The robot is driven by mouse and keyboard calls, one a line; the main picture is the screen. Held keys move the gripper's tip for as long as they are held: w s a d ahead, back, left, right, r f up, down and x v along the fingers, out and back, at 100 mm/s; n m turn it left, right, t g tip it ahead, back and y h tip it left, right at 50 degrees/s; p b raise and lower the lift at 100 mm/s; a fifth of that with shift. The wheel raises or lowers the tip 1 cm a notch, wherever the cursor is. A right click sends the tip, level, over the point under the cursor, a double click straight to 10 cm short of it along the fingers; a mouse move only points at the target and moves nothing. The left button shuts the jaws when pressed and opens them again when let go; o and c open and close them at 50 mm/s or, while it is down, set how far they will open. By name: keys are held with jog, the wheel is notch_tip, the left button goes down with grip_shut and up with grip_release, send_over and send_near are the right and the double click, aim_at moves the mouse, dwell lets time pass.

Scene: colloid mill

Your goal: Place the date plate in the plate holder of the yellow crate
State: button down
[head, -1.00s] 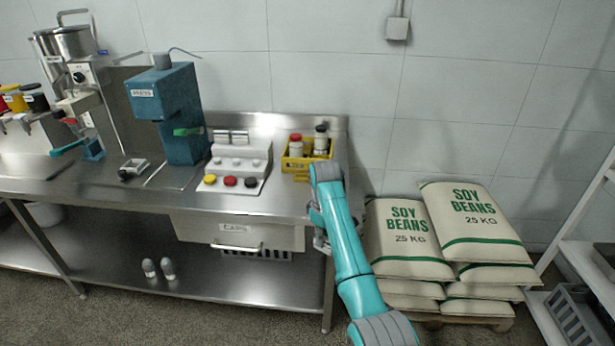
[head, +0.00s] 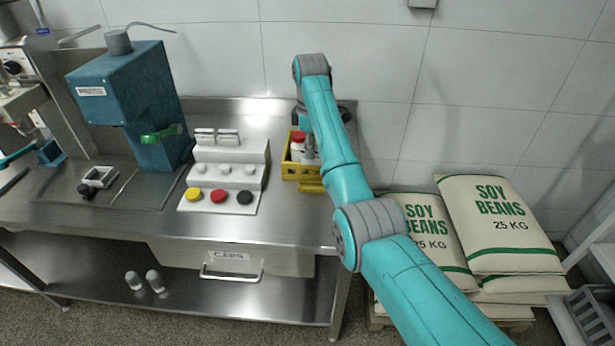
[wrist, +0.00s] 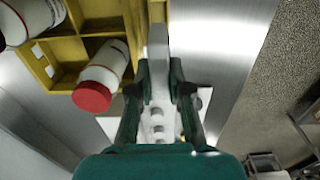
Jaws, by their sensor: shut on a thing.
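The yellow crate (head: 289,172) stands at the right end of the steel counter, and my gripper (wrist: 161,80) is at its front side. In the wrist view, the crate (wrist: 68,50) fills the upper left. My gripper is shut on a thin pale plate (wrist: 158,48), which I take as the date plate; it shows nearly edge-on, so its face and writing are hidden. The plate is close beside the crate's yellow wall; I cannot tell whether they touch. A yellow ledge, likely the plate holder (head: 312,188), shows low on the crate's front in the head view.
A red-capped bottle (wrist: 104,78) and another bottle (wrist: 32,18) stand in the crate. A white stepped stand (head: 225,180) with yellow, red and black caps is left of it. The blue press (head: 135,100) is farther left. Soybean sacks (head: 500,225) are at the right.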

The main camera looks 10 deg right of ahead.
notch_tip(320, 180, down, 10)
jog(key=shift+w+r, duration=0.1)
dwell(0.4)
jog(key=c, duration=1.4)
grip_release()
